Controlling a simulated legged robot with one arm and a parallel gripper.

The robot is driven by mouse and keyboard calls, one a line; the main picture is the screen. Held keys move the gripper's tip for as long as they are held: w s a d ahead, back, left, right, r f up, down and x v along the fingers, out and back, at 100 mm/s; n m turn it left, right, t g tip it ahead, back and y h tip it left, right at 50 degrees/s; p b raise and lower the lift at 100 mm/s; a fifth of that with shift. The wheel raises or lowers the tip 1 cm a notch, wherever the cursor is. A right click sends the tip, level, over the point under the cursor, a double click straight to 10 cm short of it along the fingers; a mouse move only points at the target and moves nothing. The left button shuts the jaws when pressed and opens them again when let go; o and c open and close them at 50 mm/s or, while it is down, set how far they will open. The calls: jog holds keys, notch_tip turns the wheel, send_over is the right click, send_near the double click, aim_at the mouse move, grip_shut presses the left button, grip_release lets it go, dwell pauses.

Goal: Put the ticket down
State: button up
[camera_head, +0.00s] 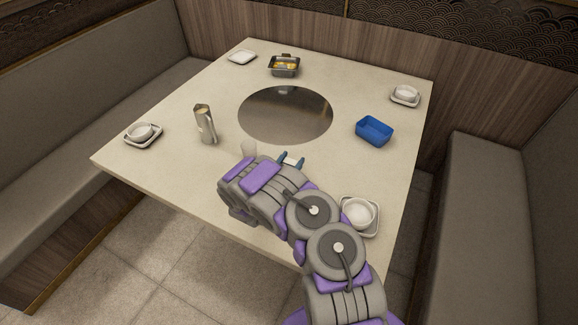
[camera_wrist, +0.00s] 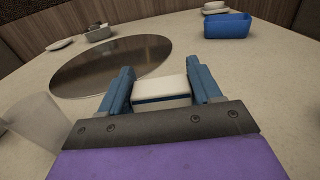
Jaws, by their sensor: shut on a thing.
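My gripper (camera_head: 291,161) reaches over the near part of the table, just in front of the round dark plate. Its two blue fingers also show in the wrist view (camera_wrist: 161,84). They are shut on the ticket (camera_wrist: 161,88), a small white block-like thing with a dark blue band along its near face. Only a bit of the ticket (camera_head: 292,158) shows in the head view. It is held between the fingers, and I cannot tell whether its underside touches the table (camera_head: 180,92).
The round dark plate (camera_head: 285,115) fills the table's middle. A blue tray (camera_head: 375,131) stands right, a metal cup (camera_head: 205,125) left, and a translucent cup (camera_wrist: 35,122) close by my gripper's left. Bare tabletop lies between.

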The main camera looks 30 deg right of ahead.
aim_at(289, 164)
jog(key=f, duration=0.1)
jog(key=w+f+b, duration=0.1)
jog(key=w+f, duration=0.1)
jog(key=shift+f, duration=0.4)
jog(key=shift+s+r, duration=0.1)
jog(key=o, duration=1.1)
